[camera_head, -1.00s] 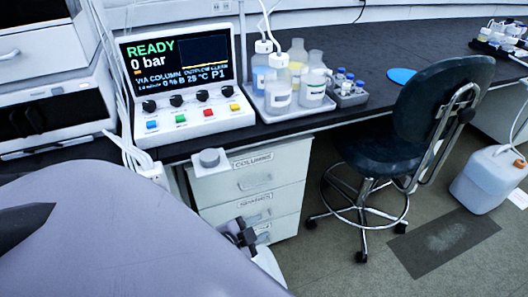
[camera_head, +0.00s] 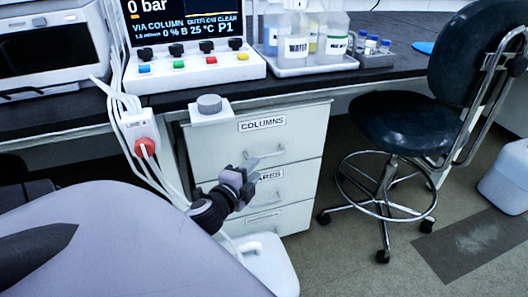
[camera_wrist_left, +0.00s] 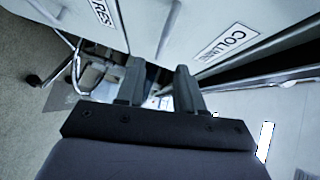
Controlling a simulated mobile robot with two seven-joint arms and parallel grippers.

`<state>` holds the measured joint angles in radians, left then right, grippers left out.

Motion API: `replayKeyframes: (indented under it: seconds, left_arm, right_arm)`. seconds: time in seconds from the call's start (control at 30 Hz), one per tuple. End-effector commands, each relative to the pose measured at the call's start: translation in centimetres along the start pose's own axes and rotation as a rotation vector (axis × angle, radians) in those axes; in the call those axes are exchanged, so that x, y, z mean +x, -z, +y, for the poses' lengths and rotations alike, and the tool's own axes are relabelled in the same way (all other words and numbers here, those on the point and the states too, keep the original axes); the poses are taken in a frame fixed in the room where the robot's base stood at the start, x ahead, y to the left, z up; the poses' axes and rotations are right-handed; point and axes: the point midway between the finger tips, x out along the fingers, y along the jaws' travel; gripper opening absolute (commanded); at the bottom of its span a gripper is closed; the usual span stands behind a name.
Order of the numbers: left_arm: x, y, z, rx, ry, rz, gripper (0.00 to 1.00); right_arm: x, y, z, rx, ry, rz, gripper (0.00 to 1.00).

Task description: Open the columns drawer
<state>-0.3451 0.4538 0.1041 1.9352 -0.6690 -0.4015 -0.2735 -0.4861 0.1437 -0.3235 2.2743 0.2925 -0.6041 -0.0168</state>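The columns drawer (camera_head: 300,132) is the top drawer of a white cabinet under the bench, with its front in line with the drawers below. Its label also shows in the left wrist view (camera_wrist_left: 228,42). Its handle (camera_head: 272,154) is a pale bar below the label. My left gripper (camera_head: 257,170) is just in front of and slightly below this handle, partly covering the second drawer's label. In the left wrist view its two fingers (camera_wrist_left: 160,82) are apart with nothing seen between them. I cannot tell whether a finger touches the handle. My right gripper is not in view.
A grey knob on a white block (camera_head: 211,108) juts from the bench edge left of the drawer. White tubes and a red plug (camera_head: 145,147) hang further left. A wheeled chair (camera_head: 405,125) stands right of the cabinet. The floor before the drawers is partly clear.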

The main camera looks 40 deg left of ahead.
Motion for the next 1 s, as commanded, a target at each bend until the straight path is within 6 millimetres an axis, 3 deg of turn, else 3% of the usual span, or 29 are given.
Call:
replayKeyframes:
  seconds: [0.17,0.6,1.0]
  left_arm:
    - [1.0,-0.1,-0.1,0.009,0.007,-0.001,0.37]
    - [6.2,-0.1,0.0,0.006,0.005,-0.001,0.37]
    - [7.2,-0.1,-0.1,0.006,0.003,-0.001,0.37]
  right_arm:
    - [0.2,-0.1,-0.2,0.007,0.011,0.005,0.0]
    - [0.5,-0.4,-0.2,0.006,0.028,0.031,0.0]
    - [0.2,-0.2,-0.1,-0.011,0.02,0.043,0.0]
